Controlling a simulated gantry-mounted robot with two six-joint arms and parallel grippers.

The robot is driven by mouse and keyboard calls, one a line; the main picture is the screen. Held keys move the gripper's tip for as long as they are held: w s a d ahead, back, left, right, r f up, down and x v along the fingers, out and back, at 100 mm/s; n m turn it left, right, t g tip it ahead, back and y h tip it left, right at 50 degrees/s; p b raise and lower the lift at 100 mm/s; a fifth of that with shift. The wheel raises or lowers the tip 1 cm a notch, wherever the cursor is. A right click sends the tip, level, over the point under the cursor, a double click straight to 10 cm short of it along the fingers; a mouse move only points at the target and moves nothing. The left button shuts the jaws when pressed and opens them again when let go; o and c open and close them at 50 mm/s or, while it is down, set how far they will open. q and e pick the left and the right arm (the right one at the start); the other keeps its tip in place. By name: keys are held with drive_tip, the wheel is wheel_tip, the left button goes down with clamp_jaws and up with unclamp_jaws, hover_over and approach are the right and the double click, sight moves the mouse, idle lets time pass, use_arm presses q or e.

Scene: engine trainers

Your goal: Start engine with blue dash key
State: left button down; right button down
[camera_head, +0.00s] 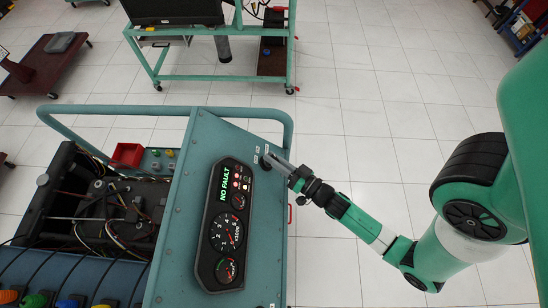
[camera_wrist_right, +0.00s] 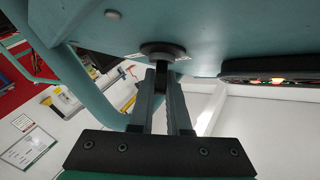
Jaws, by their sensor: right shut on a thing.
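The dash (camera_head: 205,235) is a teal panel with a black gauge cluster (camera_head: 209,258) showing green "NO FAULT" text, small lit lamps and round dials. The ignition switch (camera_head: 264,163) is near the panel's right edge. In the right wrist view it is a dark round collar (camera_wrist_right: 163,50). My right gripper (camera_head: 270,161) is at this switch. In the right wrist view the fingers (camera_wrist_right: 160,76) are shut on a small dark key (camera_wrist_right: 161,79) at the collar. Its blue colour does not show, and the fingers hide most of it. My left gripper is out of view.
The open engine (camera_head: 115,215) with wires lies left of the dash. A red box (camera_head: 127,155) sits behind it. A tubular rail (camera_head: 289,130) curves round the panel's far right corner. Another green trolley (camera_head: 210,53) stands farther back.

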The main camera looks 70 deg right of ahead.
drive_tip(key=shift+d+r+n+t+y+p, duration=0.15)
drive_tip(key=shift+n+t+y+p, duration=0.25)
drive_tip(key=shift+p, duration=0.8)
drive_tip(key=shift+a+r+n+t+y+p, duration=0.1)
drive_tip(key=shift+n+t+y+p, duration=0.1)
drive_tip(key=shift+n+y+p, duration=0.7)
drive_tip(key=shift+d+p, duration=0.1)
drive_tip(key=shift+p, duration=0.5)
drive_tip(key=shift+f+n+t+y, duration=0.2)
drive_tip(key=shift+n+t+y, duration=0.2)
drive_tip(key=shift+n, duration=0.4)
drive_tip(key=shift+f+n+y, duration=0.15)
drive_tip(key=shift+n+y, duration=0.45)
drive_tip(key=n+t+y+b, duration=0.1)
drive_tip(key=n+y, duration=0.3)
drive_tip(key=shift+n+b, duration=0.4)
drive_tip(key=shift+n+y+b, duration=0.4)
drive_tip(key=shift+n+y, duration=0.8)
drive_tip(key=shift+y, duration=0.2)
drive_tip(key=shift+a, duration=0.2)
